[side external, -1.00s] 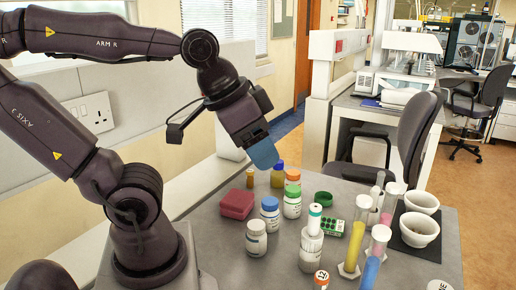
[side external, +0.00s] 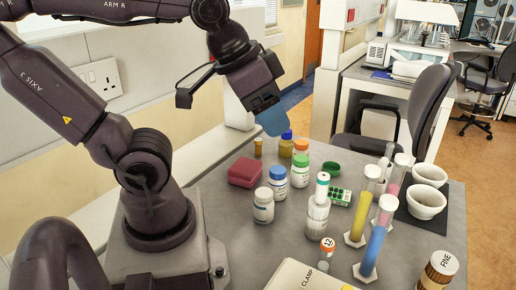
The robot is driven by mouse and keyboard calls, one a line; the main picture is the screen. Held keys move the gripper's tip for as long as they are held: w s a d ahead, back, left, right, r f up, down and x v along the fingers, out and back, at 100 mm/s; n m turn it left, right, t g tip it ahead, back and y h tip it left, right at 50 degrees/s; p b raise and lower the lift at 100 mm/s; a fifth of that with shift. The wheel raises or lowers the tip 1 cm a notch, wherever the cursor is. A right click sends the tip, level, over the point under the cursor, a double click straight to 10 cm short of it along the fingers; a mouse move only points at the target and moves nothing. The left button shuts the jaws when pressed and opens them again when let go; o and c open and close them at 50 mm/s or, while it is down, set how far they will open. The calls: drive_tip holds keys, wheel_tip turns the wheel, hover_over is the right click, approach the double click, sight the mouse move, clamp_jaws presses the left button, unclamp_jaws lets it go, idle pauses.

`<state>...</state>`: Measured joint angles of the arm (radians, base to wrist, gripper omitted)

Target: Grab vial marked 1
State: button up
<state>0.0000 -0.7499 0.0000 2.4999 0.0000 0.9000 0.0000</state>
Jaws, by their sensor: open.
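My gripper (side external: 272,120) is in the air above the back of the grey table, open and seen edge-on, with nothing visible in it. Below it stand an amber bottle with a blue cap (side external: 286,148) and a small amber vial (side external: 258,148). An orange-capped bottle (side external: 301,147) is just to the right. Nearer are bottles with a green cap (side external: 300,172), a blue cap (side external: 277,184) and a white cap (side external: 263,207). Their labels are too small to read. A small vial (side external: 327,252) near the front has a label that seems to read 12. I cannot make out a vial marked 1.
A red box (side external: 245,172) lies left of the bottles. A stacked white container (side external: 317,215), a green rack (side external: 340,197) and tall cylinders (side external: 375,240) stand to the right. Two white bowls (side external: 427,202) sit on a dark mat. A jar (side external: 438,272) stands front right.

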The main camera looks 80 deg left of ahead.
drive_tip(key=w+a+f+m+g+y, duration=0.25)
drive_tip(key=w+a+f+y, duration=0.2)
drive_tip(key=a, duration=0.55)
drive_tip(key=w+a+f+m+g+y, duration=0.25)
drive_tip(key=w+a+f+g, duration=0.2)
drive_tip(key=a, duration=0.55)
drive_tip(key=m+y, duration=0.6)
drive_tip(key=m, duration=0.5)
approach(259, 141)
drive_tip(key=shift+w+d+f, duration=0.15)
drive_tip(key=shift+w+f, duration=0.15)
drive_tip(key=shift+f, duration=0.1)
drive_tip(key=x, duration=0.7)
drive_tip(key=shift+s+a, duration=0.15)
drive_tip(key=shift+a, duration=0.05)
drive_tip(key=shift+r+x, duration=0.2)
drive_tip(key=shift+x, duration=1.15)
drive_tip(key=shift+r+x, duration=0.15)
drive_tip(key=shift+x, duration=1.2)
drive_tip(key=shift+s+a, duration=0.15)
drive_tip(key=shift+s, duration=0.05)
